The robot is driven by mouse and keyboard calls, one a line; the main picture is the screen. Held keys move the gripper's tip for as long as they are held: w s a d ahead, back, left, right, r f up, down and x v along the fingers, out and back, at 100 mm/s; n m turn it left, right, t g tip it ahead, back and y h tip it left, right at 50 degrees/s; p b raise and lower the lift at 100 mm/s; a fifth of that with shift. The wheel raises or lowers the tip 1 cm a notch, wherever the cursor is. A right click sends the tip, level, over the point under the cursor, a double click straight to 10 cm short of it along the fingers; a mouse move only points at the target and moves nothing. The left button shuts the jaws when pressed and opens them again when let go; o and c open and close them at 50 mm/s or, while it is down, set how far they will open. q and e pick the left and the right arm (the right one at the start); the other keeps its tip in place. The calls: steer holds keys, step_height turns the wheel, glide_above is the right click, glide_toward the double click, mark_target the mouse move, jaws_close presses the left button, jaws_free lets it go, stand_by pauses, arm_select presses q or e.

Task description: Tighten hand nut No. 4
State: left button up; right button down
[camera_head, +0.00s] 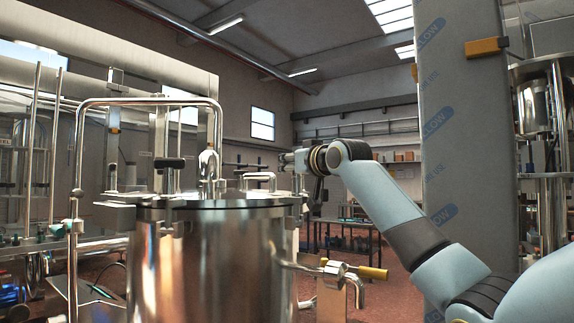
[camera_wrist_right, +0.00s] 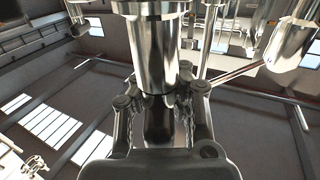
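My right gripper (camera_head: 287,159) is behind the right rim of the large shiny steel vessel (camera_head: 205,262), at about lid height. In the right wrist view its two fingers (camera_wrist_right: 161,94) stand apart on either side of a shiny metal cylinder (camera_wrist_right: 152,55). I cannot tell whether they touch it. A darker, narrower cylindrical part (camera_wrist_right: 160,122) shows between the fingers below it. I cannot single out hand nut No. 4 in either view. A black knob (camera_head: 169,162) sits above the vessel lid. My left gripper is not in view.
A bent steel pipe (camera_head: 150,101) arches over the vessel. A film-wrapped column (camera_head: 465,130) stands behind my right arm. Steel pipework (camera_head: 50,150) fills the left side, and a table (camera_head: 345,222) stands behind.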

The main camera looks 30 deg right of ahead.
steer(key=m+h, duration=0.2)
steer(key=h, duration=0.1)
steer(key=shift+d, duration=0.2)
steer(key=shift+d+m+g+h, duration=0.25)
steer(key=shift+m+g+h, duration=0.25)
steer(key=shift+m+h, duration=0.5)
steer(key=m+g+h+b, duration=0.1)
steer(key=h, duration=0.1)
steer(key=d+m+g+h+b, duration=0.1)
steer(key=h, duration=0.1)
steer(key=m+g+h+b, duration=0.1)
steer(key=m+h+b, duration=0.1)
steer(key=shift+s+d+f, duration=0.15)
steer(key=shift+s+f, duration=0.05)
steer(key=shift+s, duration=0.15)
steer(key=shift+s+d+r+m+g+h+b, duration=0.1)
steer(key=shift+s+d+m+g+h+b, duration=0.1)
steer(key=shift+m+g+h+b, duration=0.6)
steer(key=shift+s+d+m+g+h+b, duration=0.15)
steer(key=shift+m+g+h+b, duration=0.4)
steer(key=shift+g+h, duration=0.3)
steer(key=c, duration=1.2)
jaws_free()
steer(key=shift+s+d, duration=0.15)
steer(key=shift+r, duration=0.1)
